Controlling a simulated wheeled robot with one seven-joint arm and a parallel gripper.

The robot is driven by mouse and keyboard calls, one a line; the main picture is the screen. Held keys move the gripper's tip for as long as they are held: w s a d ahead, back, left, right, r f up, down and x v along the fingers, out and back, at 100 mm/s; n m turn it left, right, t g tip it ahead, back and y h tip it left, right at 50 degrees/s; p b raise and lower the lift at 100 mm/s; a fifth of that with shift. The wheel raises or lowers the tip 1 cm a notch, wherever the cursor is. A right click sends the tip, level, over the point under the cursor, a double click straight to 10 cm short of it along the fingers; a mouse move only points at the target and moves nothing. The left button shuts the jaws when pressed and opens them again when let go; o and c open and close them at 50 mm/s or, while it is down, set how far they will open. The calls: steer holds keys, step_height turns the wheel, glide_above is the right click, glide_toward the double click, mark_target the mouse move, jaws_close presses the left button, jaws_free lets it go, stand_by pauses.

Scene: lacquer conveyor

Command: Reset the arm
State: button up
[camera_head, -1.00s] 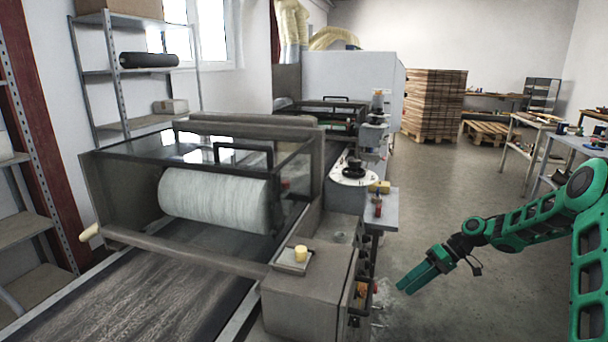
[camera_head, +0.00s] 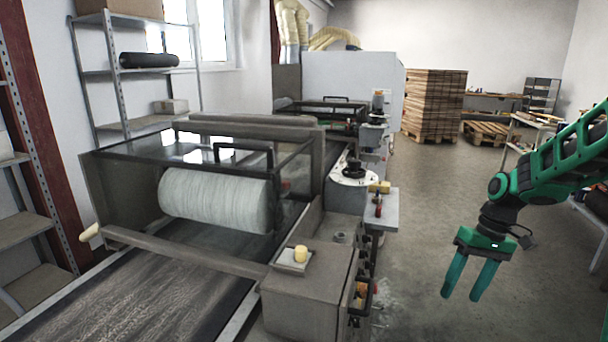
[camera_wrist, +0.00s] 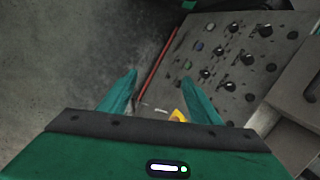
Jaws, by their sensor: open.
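My gripper (camera_head: 470,278) is green and hangs with its fingers pointing down over the grey floor at the right of the head view. Its two fingers are apart with nothing between them. In the wrist view my gripper (camera_wrist: 160,95) also shows open, with a control panel (camera_wrist: 235,65) of several black knobs beyond its right finger. My gripper is to the right of the lacquer machine (camera_head: 310,290) and apart from it.
The conveyor belt (camera_head: 150,295) and a white roller (camera_head: 215,198) under a clear cover fill the left. A small side shelf (camera_head: 385,212) juts out from the machine. Stacked wooden boards (camera_head: 433,105) and a pallet (camera_head: 487,132) stand at the back. The middle floor is clear.

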steer(key=s+d+r+m+h, duration=0.1)
steer(key=s+r+m, duration=0.2)
steer(key=s, duration=1)
steer(key=s+d+r+m+t+h, duration=0.1)
steer(key=s+r+m, duration=0.2)
steer(key=s, duration=1.1)
steer(key=shift+s+d+r+m+h, duration=0.15)
steer(key=shift+d+r+m+h, duration=0.25)
steer(key=shift+m, duration=0.2)
